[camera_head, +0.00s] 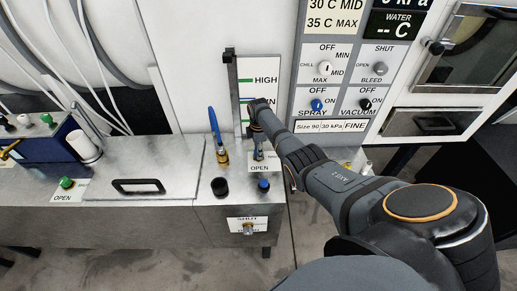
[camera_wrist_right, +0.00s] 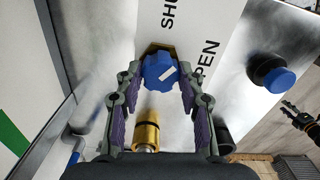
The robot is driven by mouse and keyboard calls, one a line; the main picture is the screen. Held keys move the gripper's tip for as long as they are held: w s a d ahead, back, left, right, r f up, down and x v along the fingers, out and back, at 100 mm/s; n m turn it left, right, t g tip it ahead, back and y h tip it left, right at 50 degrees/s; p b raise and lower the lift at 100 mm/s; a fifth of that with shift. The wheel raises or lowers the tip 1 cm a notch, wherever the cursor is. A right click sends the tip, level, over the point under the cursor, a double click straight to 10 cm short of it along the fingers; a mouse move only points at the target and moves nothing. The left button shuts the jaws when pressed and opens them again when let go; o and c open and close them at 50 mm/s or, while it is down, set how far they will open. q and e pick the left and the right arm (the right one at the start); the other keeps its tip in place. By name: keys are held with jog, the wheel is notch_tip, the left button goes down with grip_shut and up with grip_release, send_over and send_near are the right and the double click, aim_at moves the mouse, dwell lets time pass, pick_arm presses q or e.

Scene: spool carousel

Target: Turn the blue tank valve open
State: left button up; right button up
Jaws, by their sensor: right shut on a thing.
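The blue tank valve knob (camera_wrist_right: 158,70) sits on a brass base in front of a white label in the right wrist view. A white mark on the knob runs at a slant toward the right. The label (camera_wrist_right: 205,25) shows parts of the words SHUT and OPEN. My right gripper (camera_wrist_right: 160,75) has its two fingers on either side of the knob and is shut on it. In the head view my right gripper (camera_head: 258,138) points down at the metal bench beside the OPEN label (camera_head: 260,168); the arm and gripper mostly hide the valve there.
A blue-capped black knob (camera_wrist_right: 270,75) stands close to the valve. A brass fitting (camera_wrist_right: 147,135) lies below it in the wrist view. A tall blue handle (camera_head: 215,125) and a level gauge post (camera_head: 234,90) stand nearby. A control panel (camera_head: 335,70) is behind my arm.

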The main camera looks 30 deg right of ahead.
jog(key=m+p, duration=0.1)
jog(key=m, duration=0.4)
jog(key=shift+r+m, duration=0.1)
jog(key=shift+m, duration=0.2)
jog(key=m, duration=0.4)
jog(key=shift+m+p, duration=0.35)
jog(key=shift+m, duration=0.05)
jog(key=o, duration=1.2)
jog(key=shift+c, duration=0.2)
notch_tip(320, 180, up, 12)
